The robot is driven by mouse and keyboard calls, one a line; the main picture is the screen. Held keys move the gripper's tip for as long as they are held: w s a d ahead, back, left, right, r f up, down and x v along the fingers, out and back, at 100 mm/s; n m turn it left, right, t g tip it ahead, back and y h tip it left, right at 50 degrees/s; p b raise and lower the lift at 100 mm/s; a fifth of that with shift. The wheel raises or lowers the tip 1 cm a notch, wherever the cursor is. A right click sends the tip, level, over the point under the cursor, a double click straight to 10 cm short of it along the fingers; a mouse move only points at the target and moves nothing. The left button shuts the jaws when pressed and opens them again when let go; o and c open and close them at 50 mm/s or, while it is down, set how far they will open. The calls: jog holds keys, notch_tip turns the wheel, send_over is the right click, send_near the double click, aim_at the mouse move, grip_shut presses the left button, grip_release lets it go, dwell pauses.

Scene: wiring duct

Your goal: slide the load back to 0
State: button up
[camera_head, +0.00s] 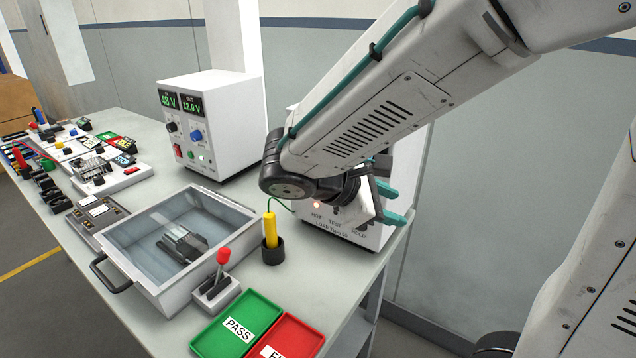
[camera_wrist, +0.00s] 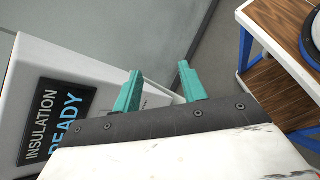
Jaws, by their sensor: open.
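A white tester (camera_head: 338,232) stands at the right end of the bench, with HOT, TEST, HOLD and a partly legible LOAD marking on its front. My arm and gripper hide much of it, and I cannot make out the load slider or its position. In the wrist view the tester (camera_wrist: 60,70) shows a dark display (camera_wrist: 55,122) reading INSULATION READY. My gripper (camera_head: 393,204) is at the tester's right side in the head view. Its teal fingers (camera_wrist: 160,72) are apart with nothing between them. Whether they touch the tester I cannot tell.
A yellow probe (camera_head: 270,230) on a green wire stands in a black cup. A red-knobbed lever (camera_head: 222,260), green PASS tray (camera_head: 237,325), red tray (camera_head: 290,338), clear-lidded box (camera_head: 150,225) and power supply (camera_head: 212,125) share the bench. A wooden-topped cart (camera_wrist: 275,30) is beyond.

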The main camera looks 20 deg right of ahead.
jog(key=w+a+f+n+t+h, duration=0.4)
jog(key=w+a+n+t, duration=0.6)
jog(key=w+a+n, duration=0.25)
jog(key=x, duration=0.7)
jog(key=shift+w, duration=0.45)
jog(key=shift+a+f, duration=0.1)
grip_shut()
jog(key=shift+w, duration=0.1)
